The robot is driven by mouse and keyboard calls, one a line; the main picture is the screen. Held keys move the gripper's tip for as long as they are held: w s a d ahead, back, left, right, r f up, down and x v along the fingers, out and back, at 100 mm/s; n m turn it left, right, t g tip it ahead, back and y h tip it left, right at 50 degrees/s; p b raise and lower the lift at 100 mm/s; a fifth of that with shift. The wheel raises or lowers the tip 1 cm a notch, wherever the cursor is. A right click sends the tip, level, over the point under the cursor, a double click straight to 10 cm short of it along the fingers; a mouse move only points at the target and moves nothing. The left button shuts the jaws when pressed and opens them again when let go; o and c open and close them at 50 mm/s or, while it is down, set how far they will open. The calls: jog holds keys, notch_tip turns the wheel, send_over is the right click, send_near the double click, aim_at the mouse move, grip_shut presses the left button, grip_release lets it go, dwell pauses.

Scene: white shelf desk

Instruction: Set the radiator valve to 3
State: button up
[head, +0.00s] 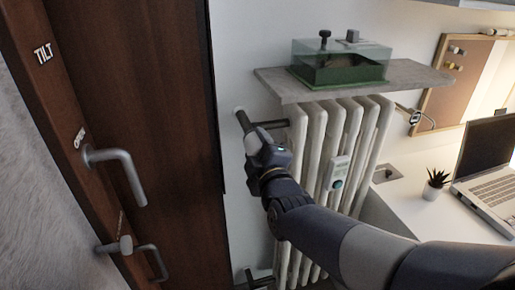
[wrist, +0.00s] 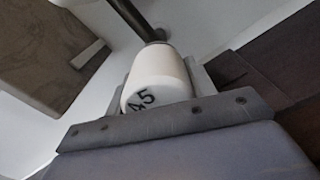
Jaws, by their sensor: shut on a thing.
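The radiator valve knob (wrist: 155,75) is white, with the black numbers 4 and 5 on its end face in the wrist view. A dark pipe runs behind it. In the head view the valve knob (head: 253,143) shows only in part at the left of the white radiator (head: 312,135), beside the pipe. My gripper (wrist: 160,88) has a finger on either side of the knob and is shut on it. In the head view my gripper (head: 265,152) reaches it from the lower right. The 3 and any pointer mark cannot be made out.
A stone shelf (head: 420,78) above the radiator bears a green-based glass box (head: 340,65). A small meter (head: 338,170) is on the radiator's front. A brown door (head: 140,120) with handles stands left. The desk (head: 415,215) with laptop (head: 490,165) and plant (head: 436,184) is right.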

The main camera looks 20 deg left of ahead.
jog(key=shift+n, duration=1)
jog(key=o, duration=1)
jog(key=shift+c, duration=0.2)
jog(key=shift+s, duration=0.1)
jog(key=v, duration=1)
jog(key=shift+s+d, duration=0.2)
jog(key=shift+s, duration=0.1)
jog(key=x, duration=1.1)
